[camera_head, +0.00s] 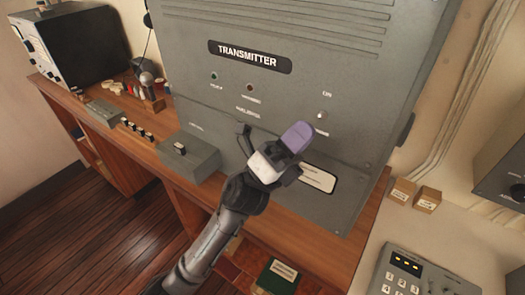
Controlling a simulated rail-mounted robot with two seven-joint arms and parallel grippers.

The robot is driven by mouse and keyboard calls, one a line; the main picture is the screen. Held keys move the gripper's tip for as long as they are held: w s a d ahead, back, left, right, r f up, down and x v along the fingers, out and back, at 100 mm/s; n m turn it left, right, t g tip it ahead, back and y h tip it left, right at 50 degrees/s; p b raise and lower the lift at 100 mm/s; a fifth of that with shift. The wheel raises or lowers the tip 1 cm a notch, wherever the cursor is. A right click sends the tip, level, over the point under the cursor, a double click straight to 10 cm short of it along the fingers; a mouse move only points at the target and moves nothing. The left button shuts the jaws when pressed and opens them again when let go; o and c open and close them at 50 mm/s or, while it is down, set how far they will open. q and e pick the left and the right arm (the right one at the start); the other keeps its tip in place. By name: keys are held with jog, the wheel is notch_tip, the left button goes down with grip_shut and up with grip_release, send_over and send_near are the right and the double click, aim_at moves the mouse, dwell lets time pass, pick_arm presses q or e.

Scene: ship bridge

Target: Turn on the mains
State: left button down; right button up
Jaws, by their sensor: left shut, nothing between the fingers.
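The grey transmitter cabinet (350,75) fills the middle of the head view. A small pale switch (321,115) sits on its right side, with the label ON above it and a blurred label below. Whether it points up or down is too small to tell. My left gripper (298,137) has purple fingertips and is shut and empty. It is in front of the cabinet, below and left of the switch, and apart from it in the picture. A dark lever-like part (244,138) shows left of the gripper, under a blurred label. My right gripper is not in view.
A keypad unit (405,275) is at lower right. The panel around the switch is clear.

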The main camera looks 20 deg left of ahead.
pick_arm(q)
jog(key=s+a+f+b, duration=0.3)
jog(key=s+a, duration=0.4)
jog(key=s, duration=0.2)
jog(key=shift+s+a, duration=0.25)
jog(key=shift+s, duration=0.15)
jog(key=shift+f, duration=0.1)
jog(key=w+a+f+n+t+y, duration=0.25)
jog(key=w+a+n+y, duration=0.2)
jog(key=n+y, duration=0.85)
jog(key=w+a+f+n+t+y, duration=0.1)
jog(key=w+a+f+n+y, duration=0.3)
jog(key=n+y, duration=0.85)
notch_tip(320, 180, down, 6)
jog(key=s+a+n+g+h, duration=0.1)
jog(key=s+a+n+g, duration=0.1)
jog(key=n+g, duration=0.25)
jog(key=s+d+f+n+g+h+p, duration=0.15)
jog(key=s+f+g+p, duration=0.45)
jog(key=s+f, duration=0.7)
jog(key=s+d+f+g+h+p, duration=0.1)
jog(key=s+d+f+g+p, duration=0.1)
jog(key=s+f+g, duration=0.5)
jog(key=s+f+n, duration=0.1)
jog(key=s+f, duration=0.3)
jog(key=s, duration=0.5)
jog(key=shift+f+p, duration=0.25)
jog(key=shift+p, duration=0.15)
